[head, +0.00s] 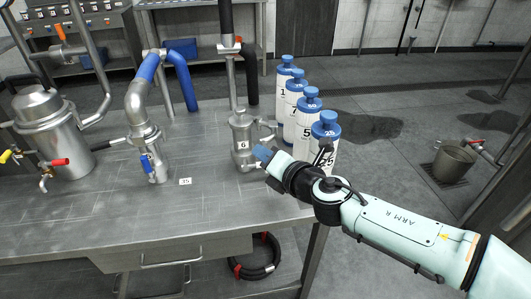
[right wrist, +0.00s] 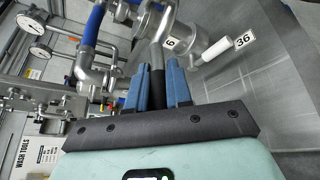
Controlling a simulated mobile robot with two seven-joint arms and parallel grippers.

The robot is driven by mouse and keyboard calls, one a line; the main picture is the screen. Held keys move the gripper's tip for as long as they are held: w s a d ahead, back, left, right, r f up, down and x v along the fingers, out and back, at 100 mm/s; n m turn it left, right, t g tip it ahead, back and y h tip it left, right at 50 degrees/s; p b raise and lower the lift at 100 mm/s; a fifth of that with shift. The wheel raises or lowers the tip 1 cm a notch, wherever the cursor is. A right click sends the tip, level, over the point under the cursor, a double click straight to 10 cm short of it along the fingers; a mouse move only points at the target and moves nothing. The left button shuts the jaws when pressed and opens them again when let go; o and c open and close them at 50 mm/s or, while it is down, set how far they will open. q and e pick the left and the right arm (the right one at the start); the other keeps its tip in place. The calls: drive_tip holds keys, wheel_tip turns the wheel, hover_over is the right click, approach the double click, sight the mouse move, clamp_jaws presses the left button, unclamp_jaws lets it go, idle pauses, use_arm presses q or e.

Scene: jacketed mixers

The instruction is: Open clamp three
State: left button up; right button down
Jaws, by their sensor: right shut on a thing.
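My right gripper (head: 262,153) is at the right side of a metal vessel labelled 6 (head: 242,145) on the steel bench. In the right wrist view its blue fingers (right wrist: 161,88) are closed on a dark handle (right wrist: 157,76). That handle runs up toward shiny metal fittings (right wrist: 160,18). In the head view the gripper hides the handle. White tags reading 6 (right wrist: 170,43) and 36 (right wrist: 243,41) show near the fittings. No clamp marked three can be read. My left gripper is not in view.
Several white bottles with blue caps (head: 326,135) stand close behind the right gripper. The bench top (head: 215,195) is clear in front. A bucket (head: 454,162) stands on the floor right.

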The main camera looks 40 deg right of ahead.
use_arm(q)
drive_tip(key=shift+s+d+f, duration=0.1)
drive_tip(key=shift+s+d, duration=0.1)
use_arm(e)
drive_tip(key=shift+d+r, duration=0.1)
drive_tip(key=c, duration=1.1)
unclamp_jaws()
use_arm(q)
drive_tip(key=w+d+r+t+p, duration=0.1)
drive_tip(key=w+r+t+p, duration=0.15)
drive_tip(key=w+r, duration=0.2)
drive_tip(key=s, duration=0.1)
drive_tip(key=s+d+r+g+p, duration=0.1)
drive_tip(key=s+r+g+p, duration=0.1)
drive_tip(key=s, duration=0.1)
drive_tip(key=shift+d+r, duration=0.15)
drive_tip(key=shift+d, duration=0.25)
use_arm(e)
drive_tip(key=v, duration=1.3)
drive_tip(key=shift+s, duration=0.25)
drive_tip(key=shift+d, duration=0.15)
drive_tip(key=shift+c, duration=0.3)
